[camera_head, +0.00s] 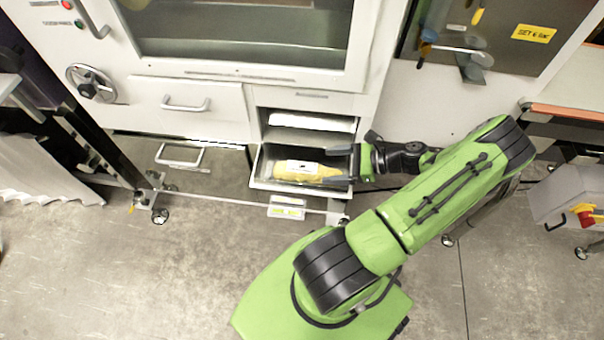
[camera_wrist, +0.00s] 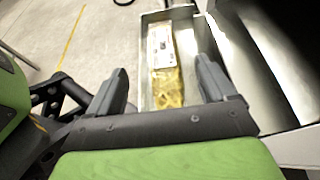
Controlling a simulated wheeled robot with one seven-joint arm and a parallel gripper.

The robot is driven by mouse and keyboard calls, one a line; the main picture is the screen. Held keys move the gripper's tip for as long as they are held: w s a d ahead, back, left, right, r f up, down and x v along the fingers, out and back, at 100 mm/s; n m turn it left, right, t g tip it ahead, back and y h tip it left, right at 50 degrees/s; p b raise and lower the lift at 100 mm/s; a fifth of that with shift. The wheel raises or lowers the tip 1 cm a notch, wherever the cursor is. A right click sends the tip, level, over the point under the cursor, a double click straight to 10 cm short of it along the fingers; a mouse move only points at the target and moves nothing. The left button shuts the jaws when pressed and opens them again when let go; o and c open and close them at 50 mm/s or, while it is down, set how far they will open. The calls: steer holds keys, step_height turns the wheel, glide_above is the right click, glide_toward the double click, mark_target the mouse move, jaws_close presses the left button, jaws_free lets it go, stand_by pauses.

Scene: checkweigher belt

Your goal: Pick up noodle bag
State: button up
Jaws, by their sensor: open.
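The noodle bag (camera_head: 308,170) is a yellow bag with a white label. It lies in an open metal drawer (camera_head: 262,175) at the base of the white machine. In the wrist view the bag (camera_wrist: 166,88) lies lengthwise in the drawer (camera_wrist: 148,97), seen between my fingers. My gripper (camera_head: 338,166) reaches in from the right, at the drawer's right end. In the wrist view my gripper (camera_wrist: 163,78) is open, with one finger on each side of the bag's picture and nothing held. I cannot tell whether the fingers touch the bag.
The white machine's cabinet (camera_head: 225,112) rises behind the drawer. A closed drawer with a handle (camera_head: 186,104) is at its left. A metal frame with castors (camera_head: 160,214) stands at the left, its thin rail running in front of the drawer. Open concrete floor (camera_head: 150,280) lies in front.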

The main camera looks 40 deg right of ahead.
mark_target(302, 167)
steer(key=b+x, duration=0.2)
steer(key=x, duration=0.6)
steer(key=shift+d, duration=0.1)
steer(key=c, duration=1.3)
